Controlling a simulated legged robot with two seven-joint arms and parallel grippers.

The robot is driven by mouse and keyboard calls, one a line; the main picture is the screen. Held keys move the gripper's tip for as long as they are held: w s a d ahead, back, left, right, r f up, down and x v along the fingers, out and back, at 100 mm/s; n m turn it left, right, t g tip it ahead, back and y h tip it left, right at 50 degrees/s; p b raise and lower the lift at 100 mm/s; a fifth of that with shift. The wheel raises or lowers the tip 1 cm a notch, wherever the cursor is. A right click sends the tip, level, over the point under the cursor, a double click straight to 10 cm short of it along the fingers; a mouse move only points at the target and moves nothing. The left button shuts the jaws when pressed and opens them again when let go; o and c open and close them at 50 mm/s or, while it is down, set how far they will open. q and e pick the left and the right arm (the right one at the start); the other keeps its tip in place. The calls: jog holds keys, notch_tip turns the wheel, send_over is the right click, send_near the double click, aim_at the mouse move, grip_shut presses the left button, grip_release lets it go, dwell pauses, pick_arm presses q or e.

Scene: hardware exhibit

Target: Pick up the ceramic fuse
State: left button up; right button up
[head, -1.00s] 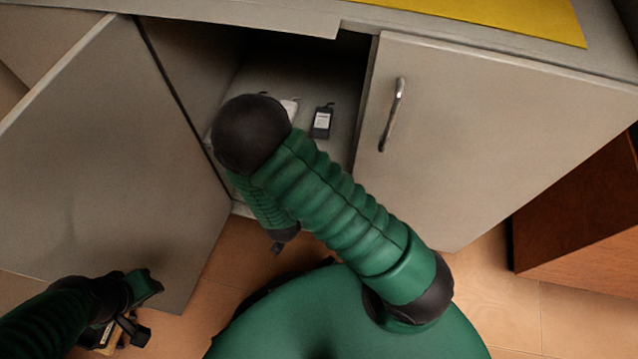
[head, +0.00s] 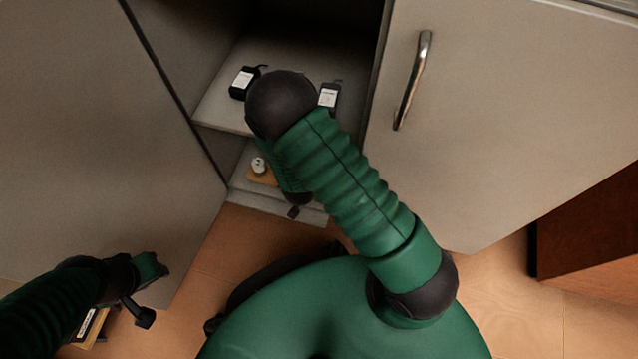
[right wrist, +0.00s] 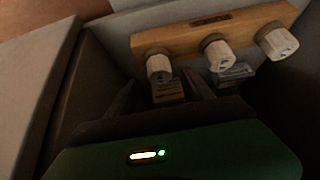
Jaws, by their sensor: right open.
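In the right wrist view, three white ceramic fuses stand in a row on a wooden board: left (right wrist: 159,67), middle (right wrist: 218,54) and right (right wrist: 277,41). In the head view, one white fuse (head: 259,165) shows on the board (head: 262,178) on the cabinet's lower level; my right arm hides the others. My right gripper (right wrist: 160,82) is open, its dark fingers pointing at the left fuse, which is just beyond the fingertips. Contact cannot be told. My left gripper (head: 146,291) is low at the left, in front of the open door; its jaw state is unclear.
Small labelled black items, left (head: 243,82) and right (head: 328,97), sit on the upper shelf (head: 216,108). Cabinet walls stand close around my right gripper.

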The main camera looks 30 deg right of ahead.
jog(key=b+x, duration=0.2)
jog(key=x, duration=0.1)
jog(key=shift+w+d+f+b, duration=0.1)
jog(key=shift+f+b, duration=0.25)
jog(key=shift+f, duration=0.05)
jog(key=shift+w+d+f, duration=0.1)
jog(key=shift+d, duration=0.15)
pick_arm(q)
jog(key=x, duration=0.3)
jog(key=shift+s+f, duration=0.4)
jog(key=shift+f, duration=0.05)
pick_arm(e)
jog(key=shift+r, duration=0.2)
grip_shut()
